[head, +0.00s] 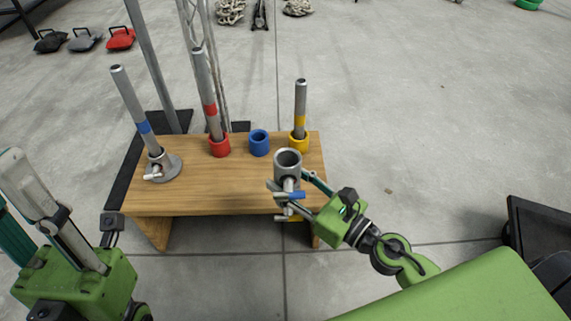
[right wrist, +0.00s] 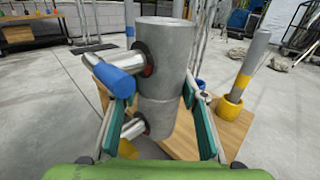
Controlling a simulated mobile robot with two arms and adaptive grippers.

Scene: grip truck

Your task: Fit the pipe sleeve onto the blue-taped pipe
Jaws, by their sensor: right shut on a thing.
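The pipe sleeve is a grey hollow cylinder (head: 287,171) with side pegs, one blue-tipped (head: 293,195) and one yellow-tipped. It is upright, open end up, in front of the bench's right half. My right gripper (head: 290,190) is shut on it; in the right wrist view the teal-padded fingers flank the sleeve (right wrist: 165,70). The blue-taped pipe (head: 130,100) stands at the bench's left end in a grey flanged base (head: 165,168) with a side peg. The sleeve is apart from it, to its right. My left gripper (head: 30,205) is at the left edge, partly cut off, fingers apart and empty.
The wooden bench (head: 215,198) also bears a red-taped pipe (head: 205,85) in a red cup, an empty blue cup (head: 259,143) and a yellow-taped pipe (head: 300,100) in a yellow cup. Metal posts (head: 155,65) rise behind. The bench front is bare.

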